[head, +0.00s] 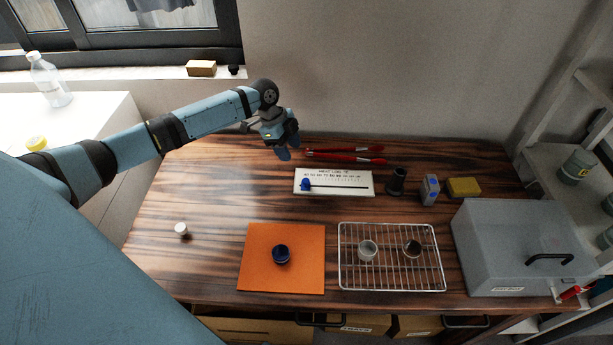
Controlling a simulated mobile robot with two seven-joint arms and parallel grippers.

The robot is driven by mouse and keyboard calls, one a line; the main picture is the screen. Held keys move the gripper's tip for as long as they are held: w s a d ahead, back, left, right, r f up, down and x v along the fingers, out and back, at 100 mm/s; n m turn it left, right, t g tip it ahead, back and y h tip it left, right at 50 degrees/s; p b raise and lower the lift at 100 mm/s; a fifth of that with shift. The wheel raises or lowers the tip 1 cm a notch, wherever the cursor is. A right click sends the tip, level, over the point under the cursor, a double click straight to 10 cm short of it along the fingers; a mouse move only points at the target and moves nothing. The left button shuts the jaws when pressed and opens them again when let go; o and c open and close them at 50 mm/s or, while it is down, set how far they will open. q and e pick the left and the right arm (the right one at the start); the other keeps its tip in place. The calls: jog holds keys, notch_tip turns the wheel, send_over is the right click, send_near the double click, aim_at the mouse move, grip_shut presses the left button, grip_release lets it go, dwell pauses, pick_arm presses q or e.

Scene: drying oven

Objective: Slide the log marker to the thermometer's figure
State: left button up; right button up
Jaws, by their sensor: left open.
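The log is a white board (350,189) with a printed scale and a dark slot, lying on the wooden table. Its marker is a blue knob (306,185) at the left end of the slot. My left gripper (289,147) is open and empty, above the back of the table, behind and slightly left of the marker, and apart from it. A small grey-and-blue upright block (430,189) stands right of the log; I cannot tell whether it is the thermometer. No thermometer figure is readable. My right gripper is out of view.
Red tongs (345,153) lie behind the log, and a black holder (396,181) stands right of it. An orange mat (258,280) with a dark blue round piece, a wire rack (390,284) with two small vessels, and the grey oven (500,235) lie nearer.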

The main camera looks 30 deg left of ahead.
aim_at(306, 180)
pick_arm(q)
jog(key=x, duration=1.1)
grip_shut()
